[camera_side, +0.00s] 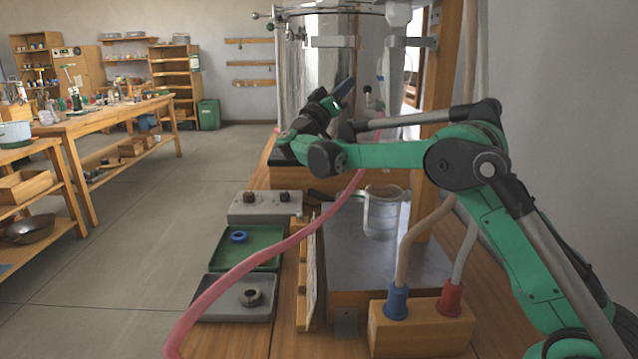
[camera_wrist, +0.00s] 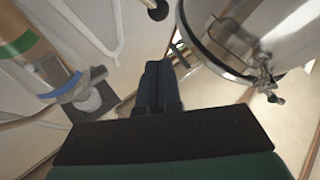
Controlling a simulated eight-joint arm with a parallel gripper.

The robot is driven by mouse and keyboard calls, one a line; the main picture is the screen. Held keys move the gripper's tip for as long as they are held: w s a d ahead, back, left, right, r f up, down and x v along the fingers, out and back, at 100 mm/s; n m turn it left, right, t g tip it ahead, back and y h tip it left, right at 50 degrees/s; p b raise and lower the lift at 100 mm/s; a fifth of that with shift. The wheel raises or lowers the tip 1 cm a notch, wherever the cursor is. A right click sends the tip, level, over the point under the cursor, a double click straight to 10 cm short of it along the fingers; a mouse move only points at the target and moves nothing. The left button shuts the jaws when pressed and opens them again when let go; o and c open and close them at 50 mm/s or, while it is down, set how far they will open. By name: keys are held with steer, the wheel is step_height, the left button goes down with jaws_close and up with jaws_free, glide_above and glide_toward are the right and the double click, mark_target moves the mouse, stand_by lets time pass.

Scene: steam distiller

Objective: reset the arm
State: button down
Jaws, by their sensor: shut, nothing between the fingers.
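My gripper (camera_side: 343,91) is raised in front of the large steel still vessel (camera_side: 322,75) in the side view. Its fingers point up and to the right, and nothing is held. In the wrist view my gripper (camera_wrist: 157,82) shows its dark fingers together in the middle, with free space around them. The round rim of a vessel with a clamp (camera_wrist: 266,85) shows at the upper right of the wrist view. My green arm reaches in from the right.
A glass beaker (camera_side: 382,212) stands on a metal plate below my arm. A pink hose (camera_side: 270,262) crosses the bench. A grey control box (camera_side: 265,206), a green tray (camera_side: 262,258) with a blue ring and a grey tray (camera_side: 225,308) with a metal ring lie left. Blue and red hose fittings (camera_side: 397,302) stand in front.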

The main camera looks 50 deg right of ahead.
steer(key=a+r+v, duration=0.1)
steer(key=r+v, duration=0.1)
steer(key=v, duration=0.8)
steer(key=s+a+f+n+t+y, duration=0.3)
steer(key=s+f+n+y, duration=0.3)
steer(key=y, duration=0.5)
steer(key=s+a+f+n+t+y, duration=0.3)
steer(key=s+a+f+n+y, duration=0.3)
steer(key=s+f+y, duration=0.5)
steer(key=shift+s+a+f+n+y, duration=0.2)
steer(key=shift+s+a+n+y, duration=0.25)
steer(key=shift+s+y, duration=0.3)
steer(key=shift+d, duration=0.1)
